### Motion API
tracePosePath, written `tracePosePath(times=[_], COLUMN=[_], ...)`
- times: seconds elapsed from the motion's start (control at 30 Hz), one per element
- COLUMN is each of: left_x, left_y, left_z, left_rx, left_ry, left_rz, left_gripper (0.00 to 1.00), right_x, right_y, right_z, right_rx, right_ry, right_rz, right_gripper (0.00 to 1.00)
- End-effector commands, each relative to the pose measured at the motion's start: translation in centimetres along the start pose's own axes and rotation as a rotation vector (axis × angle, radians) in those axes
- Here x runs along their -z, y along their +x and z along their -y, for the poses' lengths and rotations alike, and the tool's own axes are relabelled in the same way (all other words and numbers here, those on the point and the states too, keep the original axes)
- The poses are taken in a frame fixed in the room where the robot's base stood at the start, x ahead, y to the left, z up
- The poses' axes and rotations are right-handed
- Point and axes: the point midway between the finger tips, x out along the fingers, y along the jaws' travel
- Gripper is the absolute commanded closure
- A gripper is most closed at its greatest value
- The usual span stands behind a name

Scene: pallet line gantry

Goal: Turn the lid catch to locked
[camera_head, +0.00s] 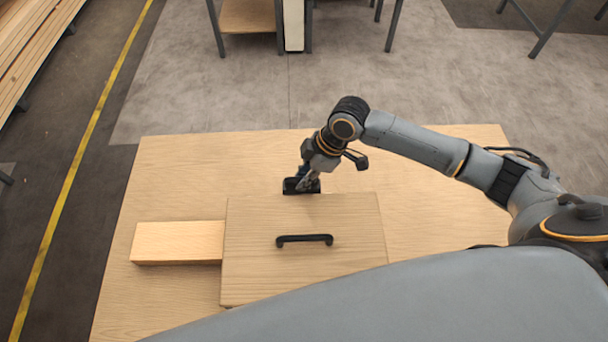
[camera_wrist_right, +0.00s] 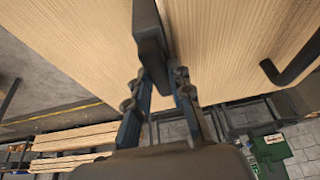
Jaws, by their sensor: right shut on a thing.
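The black lid catch (camera_head: 292,187) is at the far edge of a light wooden lid (camera_head: 340,272). It also shows as a dark bar in the right wrist view (camera_wrist_right: 148,30). My right gripper (camera_head: 307,182) comes down on the catch from above and is shut on it. In the right wrist view its two fingers (camera_wrist_right: 158,80) are on either side of the bar. The gripper hides part of the catch, and I cannot read any locked or unlocked mark. My left gripper is not in view.
A black bar handle (camera_head: 304,239) stands on the middle of the lid. A wooden block (camera_head: 178,242) lies against the box's left side. The wooden table (camera_head: 200,165) is bare behind and left of the box. A yellow floor line (camera_head: 85,135) runs at left.

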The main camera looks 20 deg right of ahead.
Motion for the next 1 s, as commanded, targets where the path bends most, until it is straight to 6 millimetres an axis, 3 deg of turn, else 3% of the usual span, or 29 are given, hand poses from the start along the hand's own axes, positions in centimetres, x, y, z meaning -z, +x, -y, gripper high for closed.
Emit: tracePosePath(times=[0.47,1.0], left_x=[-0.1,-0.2], left_y=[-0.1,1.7], left_z=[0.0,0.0], left_rx=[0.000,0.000], left_ry=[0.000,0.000], left_rz=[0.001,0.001], left_gripper=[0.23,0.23], right_x=[0.1,0.3], right_y=[0.1,0.3], right_z=[-0.3,-0.5], right_rx=[0.131,0.328], right_ry=[-0.315,-0.790], right_rz=[-0.001,-0.003], right_gripper=[1.00,1.00])
